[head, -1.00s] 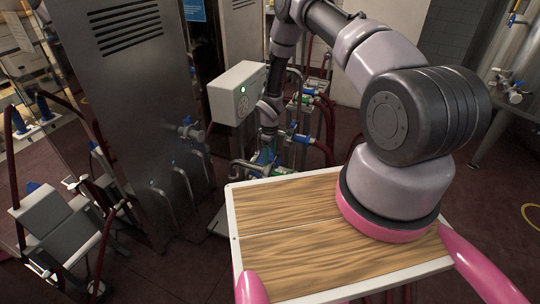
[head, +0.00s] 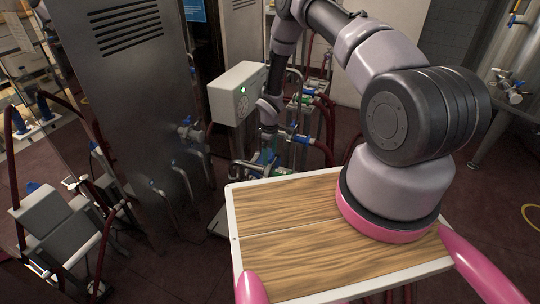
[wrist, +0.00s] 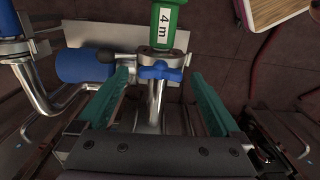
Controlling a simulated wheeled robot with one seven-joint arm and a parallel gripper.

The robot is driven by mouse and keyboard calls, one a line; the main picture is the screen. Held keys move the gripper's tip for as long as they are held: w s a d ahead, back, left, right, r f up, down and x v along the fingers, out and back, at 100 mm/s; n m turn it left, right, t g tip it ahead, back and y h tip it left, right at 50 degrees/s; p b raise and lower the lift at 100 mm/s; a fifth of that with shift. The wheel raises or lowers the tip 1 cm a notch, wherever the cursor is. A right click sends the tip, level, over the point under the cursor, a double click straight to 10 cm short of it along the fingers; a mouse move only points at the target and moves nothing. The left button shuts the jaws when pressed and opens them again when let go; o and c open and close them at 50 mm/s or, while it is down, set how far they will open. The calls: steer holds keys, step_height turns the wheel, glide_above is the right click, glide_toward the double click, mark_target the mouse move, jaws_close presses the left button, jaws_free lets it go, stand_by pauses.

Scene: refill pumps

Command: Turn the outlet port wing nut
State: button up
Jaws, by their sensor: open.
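In the wrist view, a blue wing nut (wrist: 160,72) sits on a metal fitting, just below a green hose end marked "4 m" (wrist: 165,25). My gripper (wrist: 160,80) is open, its two teal fingers on either side of the wing nut. Gaps show between the fingers and the nut's wings. In the head view, my gripper is low among the pump pipes beyond the wooden tray, too small and covered to make out the nut there.
A blue cylinder (wrist: 84,66) on metal pipework stands close to the left finger. In the head view, a grey control box (head: 237,92) stands beside my forearm, and a tall metal cabinet (head: 140,100) is to the left. Red hoses (head: 328,120) run behind.

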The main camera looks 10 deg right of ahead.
step_height(320, 180, up, 10)
stand_by(0.4)
step_height(320, 180, up, 19)
steer(key=m+t, duration=0.2)
steer(key=m, duration=0.2)
glide_above(270, 156)
steer(key=w+d, duration=0.1)
steer(key=d, duration=0.2)
steer(key=s+d+r+m+t, duration=0.1)
steer(key=s+r+m, duration=0.15)
steer(key=r, duration=0.65)
steer(key=s+d+r+m, duration=0.1)
steer(key=s+r, duration=0.2)
steer(key=r, duration=0.5)
steer(key=s+r+m+t+y, duration=0.1)
steer(key=s+r+m, duration=0.3)
steer(key=s+r, duration=0.4)
steer(key=s+d+r+m+t+y, duration=0.1)
steer(key=s+r+m+t, duration=0.2)
steer(key=s+r, duration=0.6)
steer(key=s, duration=0.8)
steer(key=shift+r+m, duration=0.3)
steer(key=shift+m, duration=0.05)
